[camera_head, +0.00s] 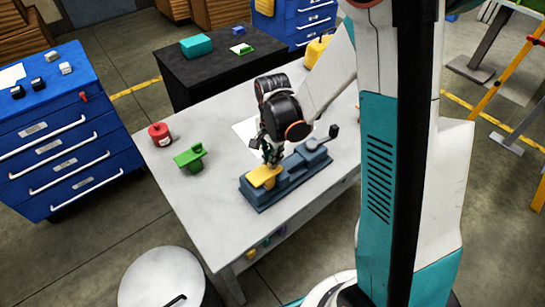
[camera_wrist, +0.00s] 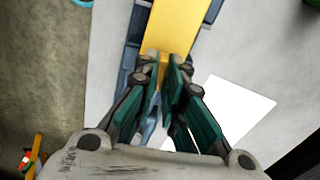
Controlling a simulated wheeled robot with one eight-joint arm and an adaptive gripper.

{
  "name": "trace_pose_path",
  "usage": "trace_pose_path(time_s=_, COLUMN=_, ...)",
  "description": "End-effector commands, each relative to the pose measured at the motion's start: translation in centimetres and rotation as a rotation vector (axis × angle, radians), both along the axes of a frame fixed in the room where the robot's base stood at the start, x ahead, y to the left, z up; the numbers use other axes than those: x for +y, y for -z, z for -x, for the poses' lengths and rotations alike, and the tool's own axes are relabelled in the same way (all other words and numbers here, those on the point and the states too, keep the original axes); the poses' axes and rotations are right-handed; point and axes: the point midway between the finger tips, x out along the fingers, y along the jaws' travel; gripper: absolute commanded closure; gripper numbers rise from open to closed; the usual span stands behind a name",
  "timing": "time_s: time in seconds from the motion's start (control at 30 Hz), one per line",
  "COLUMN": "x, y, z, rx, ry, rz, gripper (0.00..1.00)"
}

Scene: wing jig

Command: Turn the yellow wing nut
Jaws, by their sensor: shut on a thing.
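The yellow wing nut (camera_head: 263,177) sits on the near left end of the blue-grey jig (camera_head: 290,183) on the light table. My gripper (camera_head: 271,158) reaches down onto it from above and hides part of it. In the wrist view the yellow wing nut (camera_wrist: 182,25) is a broad flat bar running up to the top edge. My gripper's fingers (camera_wrist: 167,70) are close together around its near end. The blue-grey jig (camera_wrist: 134,50) shows beneath and to the left of it.
A green part (camera_head: 190,158) and a red round item (camera_head: 160,133) stand on the table (camera_head: 208,200) left of the jig. A dark-knobbed handle (camera_head: 333,131) rises at the jig's right end. A white sheet (camera_wrist: 232,108) lies beside the jig. The table's front left is clear.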

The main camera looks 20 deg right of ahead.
Motion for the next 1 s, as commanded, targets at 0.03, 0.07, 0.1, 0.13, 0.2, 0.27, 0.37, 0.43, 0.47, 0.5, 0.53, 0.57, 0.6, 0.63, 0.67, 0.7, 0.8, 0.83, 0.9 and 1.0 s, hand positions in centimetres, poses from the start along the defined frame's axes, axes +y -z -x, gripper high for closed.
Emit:
trace_pose_path(time_s=0.03, x=0.0, y=0.07, z=-0.03, rx=-0.001, ry=-0.028, rz=0.0, gripper=1.0)
trace_pose_path(time_s=0.07, x=0.0, y=0.08, z=-0.04, rx=-0.001, ry=-0.049, rz=0.0, gripper=1.0)
trace_pose_path(time_s=0.1, x=0.0, y=0.09, z=-0.05, rx=-0.001, ry=-0.078, rz=0.0, gripper=1.0)
trace_pose_path(time_s=0.13, x=0.0, y=0.1, z=-0.05, rx=-0.001, ry=-0.101, rz=0.0, gripper=1.0)
trace_pose_path(time_s=0.2, x=0.0, y=0.12, z=-0.05, rx=-0.001, ry=-0.162, rz=-0.001, gripper=1.0)
trace_pose_path(time_s=0.27, x=0.01, y=0.13, z=-0.04, rx=-0.001, ry=-0.217, rz=-0.001, gripper=1.0)
trace_pose_path(time_s=0.37, x=0.0, y=0.11, z=-0.03, rx=-0.001, ry=-0.313, rz=-0.001, gripper=1.0)
trace_pose_path(time_s=0.43, x=0.0, y=0.1, z=-0.04, rx=-0.001, ry=-0.379, rz=-0.001, gripper=1.0)
trace_pose_path(time_s=0.47, x=0.0, y=0.1, z=-0.05, rx=-0.001, ry=-0.408, rz=-0.001, gripper=1.0)
trace_pose_path(time_s=0.5, x=0.0, y=0.1, z=-0.05, rx=-0.001, ry=-0.446, rz=-0.001, gripper=1.0)
trace_pose_path(time_s=0.53, x=0.0, y=0.1, z=-0.05, rx=-0.001, ry=-0.475, rz=0.0, gripper=1.0)
trace_pose_path(time_s=0.57, x=0.0, y=0.1, z=-0.05, rx=-0.001, ry=-0.503, rz=0.0, gripper=1.0)
trace_pose_path(time_s=0.6, x=0.0, y=0.1, z=-0.05, rx=-0.001, ry=-0.541, rz=0.0, gripper=1.0)
trace_pose_path(time_s=0.63, x=0.0, y=0.1, z=-0.05, rx=-0.001, ry=-0.57, rz=0.0, gripper=1.0)
trace_pose_path(time_s=0.67, x=0.0, y=0.09, z=-0.05, rx=-0.001, ry=-0.598, rz=0.0, gripper=1.0)
trace_pose_path(time_s=0.7, x=0.0, y=0.09, z=-0.04, rx=-0.001, ry=-0.636, rz=0.0, gripper=1.0)
trace_pose_path(time_s=0.8, x=0.0, y=0.06, z=-0.05, rx=-0.001, ry=-0.731, rz=0.0, gripper=1.0)
trace_pose_path(time_s=0.83, x=0.0, y=0.06, z=-0.05, rx=-0.001, ry=-0.759, rz=0.0, gripper=1.0)
trace_pose_path(time_s=0.9, x=0.0, y=0.06, z=-0.05, rx=-0.001, ry=-0.826, rz=0.0, gripper=1.0)
trace_pose_path(time_s=1.0, x=0.0, y=0.06, z=-0.05, rx=-0.001, ry=-0.921, rz=0.0, gripper=1.0)
